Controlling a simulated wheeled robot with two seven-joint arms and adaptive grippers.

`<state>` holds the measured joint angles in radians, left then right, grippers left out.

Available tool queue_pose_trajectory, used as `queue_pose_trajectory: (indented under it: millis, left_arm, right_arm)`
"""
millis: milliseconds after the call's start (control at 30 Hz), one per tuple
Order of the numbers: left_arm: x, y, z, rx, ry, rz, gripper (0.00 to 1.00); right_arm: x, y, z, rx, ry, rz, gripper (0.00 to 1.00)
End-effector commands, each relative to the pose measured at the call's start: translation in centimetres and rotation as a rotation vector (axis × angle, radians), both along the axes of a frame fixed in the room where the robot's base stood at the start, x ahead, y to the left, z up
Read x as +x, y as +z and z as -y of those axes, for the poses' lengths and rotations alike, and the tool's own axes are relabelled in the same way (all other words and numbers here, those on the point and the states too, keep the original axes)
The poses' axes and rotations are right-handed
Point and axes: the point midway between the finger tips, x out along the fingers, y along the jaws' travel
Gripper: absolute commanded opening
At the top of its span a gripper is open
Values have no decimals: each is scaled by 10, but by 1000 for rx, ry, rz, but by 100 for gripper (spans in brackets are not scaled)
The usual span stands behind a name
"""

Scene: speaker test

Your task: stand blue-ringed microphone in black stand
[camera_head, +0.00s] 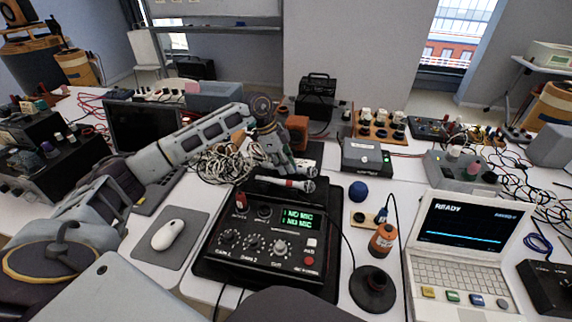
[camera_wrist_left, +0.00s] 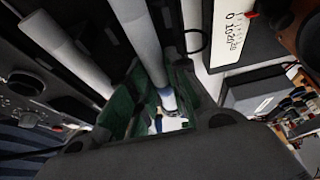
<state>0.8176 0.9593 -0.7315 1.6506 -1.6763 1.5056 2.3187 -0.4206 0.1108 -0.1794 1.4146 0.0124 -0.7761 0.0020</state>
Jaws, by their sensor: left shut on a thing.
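The blue-ringed microphone (camera_wrist_left: 141,38) is a pale grey rod in the left wrist view, its blue band low between the green finger pads. My left gripper (camera_head: 289,168) is shut on it, behind the black mixer in the head view; the gripper hides most of the microphone there. A black stand (camera_head: 372,289) with a round base is on the white table at the front right, to the right of the mixer and well apart from my gripper. My right gripper is not in view.
The black mixer (camera_head: 250,263) has a lit display reading "NO MIC". A red-ringed microphone (camera_head: 284,183) lies behind it. A blue ball (camera_head: 358,191), an orange bottle (camera_head: 383,240) and a white laptop (camera_head: 465,240) stand around the black stand. A mouse (camera_head: 167,235) sits left.

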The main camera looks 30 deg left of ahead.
Motion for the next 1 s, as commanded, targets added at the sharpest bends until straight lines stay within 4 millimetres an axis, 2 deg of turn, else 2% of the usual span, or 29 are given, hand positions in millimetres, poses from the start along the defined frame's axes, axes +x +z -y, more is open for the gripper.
queue_pose_trajectory:
  millis: [200, 233, 400, 1000]
  left_arm:
    - [0, -2, 0, 0, 0, 0, 0]
    - [0, -3, 0, 0, 0, -1, 19]
    - [0, -3, 0, 0, 0, 0, 40]
    - [0, -3, 0, 0, 0, 0, 40]
  right_arm:
    - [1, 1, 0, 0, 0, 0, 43]
    - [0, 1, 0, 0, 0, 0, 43]
    - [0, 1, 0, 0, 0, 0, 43]
    - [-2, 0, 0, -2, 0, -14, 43]
